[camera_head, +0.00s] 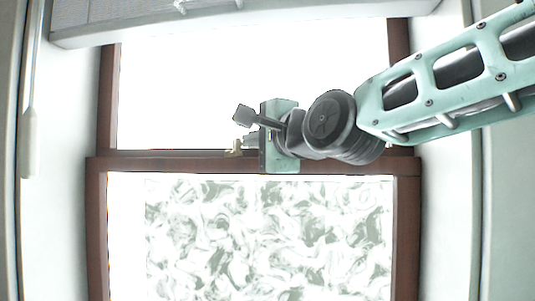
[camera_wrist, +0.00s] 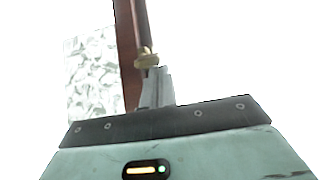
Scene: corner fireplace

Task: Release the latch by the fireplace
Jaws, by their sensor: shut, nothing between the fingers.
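A small brass latch (camera_head: 235,148) sits on the brown middle rail (camera_head: 190,163) of a sash window. It also shows in the wrist view (camera_wrist: 147,58), just beyond my fingertips. My gripper (camera_head: 247,141) has come in from the right, and its grey fingers point left at the latch. In the wrist view my gripper (camera_wrist: 157,84) has its fingers together with nothing between them. The fingertips are very close to the latch; I cannot tell whether they touch it. No fireplace shows in either view.
Brown window side frames (camera_head: 98,220) stand left and right, with pale walls beyond. A white slatted fitting (camera_head: 240,22) spans the top. A thin rod with a pale handle (camera_head: 29,142) hangs at the left. The lower pane (camera_head: 265,240) is patterned; space in front of it is clear.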

